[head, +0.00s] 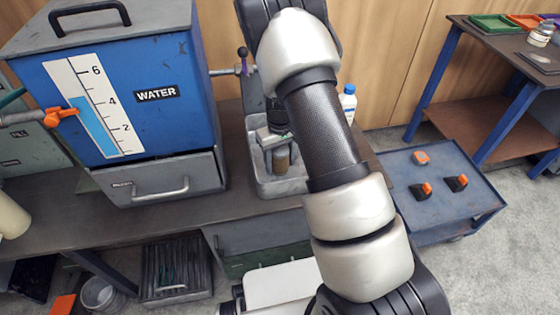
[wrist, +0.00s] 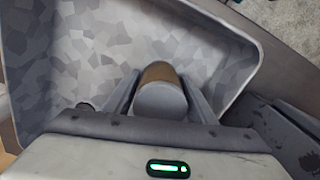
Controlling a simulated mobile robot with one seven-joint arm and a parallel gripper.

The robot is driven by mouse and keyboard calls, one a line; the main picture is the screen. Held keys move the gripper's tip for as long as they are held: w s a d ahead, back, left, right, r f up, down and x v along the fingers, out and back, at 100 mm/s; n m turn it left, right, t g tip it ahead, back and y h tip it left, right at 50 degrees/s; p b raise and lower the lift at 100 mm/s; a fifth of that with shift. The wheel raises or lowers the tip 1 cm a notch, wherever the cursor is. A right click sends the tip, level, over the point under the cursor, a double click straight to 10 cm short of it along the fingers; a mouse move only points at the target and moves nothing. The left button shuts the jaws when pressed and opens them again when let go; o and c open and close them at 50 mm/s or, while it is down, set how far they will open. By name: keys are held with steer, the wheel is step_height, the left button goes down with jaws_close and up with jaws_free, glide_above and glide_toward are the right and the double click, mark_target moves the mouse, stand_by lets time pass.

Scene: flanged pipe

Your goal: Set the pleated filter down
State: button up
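The pleated filter (head: 282,160) is a short brownish cylinder with a grey end cap. In the wrist view the filter (wrist: 160,98) stands between the two fingers of my gripper (wrist: 160,90), which press against its sides. In the head view my gripper (head: 275,140) points down over a grey tray (head: 283,188), with the filter inside the tray's outline. I cannot tell whether the filter's lower end touches the tray floor. In the wrist view the tray (wrist: 235,50) is otherwise empty where it shows; my arm hides part of it in the head view.
A blue water tank (head: 150,110) with a drawer stands left of the tray on the dark bench (head: 150,215). A white bottle with a blue cap (head: 348,102) is behind my arm. A low blue cart (head: 440,190) with orange and black pieces stands to the right.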

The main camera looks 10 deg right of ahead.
steer(key=shift+o, duration=0.9)
steer(key=shift+r, duration=0.1)
steer(key=shift+r+p, duration=0.3)
step_height(320, 180, up, 12)
steer(key=shift+p, duration=1.2)
steer(key=s+r+m+t+y, duration=0.1)
steer(key=s+r+t, duration=0.1)
steer(key=s+r, duration=0.8)
steer(key=s+r+m+t, duration=0.15)
steer(key=s+r, duration=0.35)
steer(key=r, duration=0.8)
steer(key=s+r+t+h, duration=0.1)
steer(key=s+r+t, duration=0.1)
steer(key=s, duration=0.8)
steer(key=shift+s+r, duration=0.15)
steer(key=shift+r, duration=0.35)
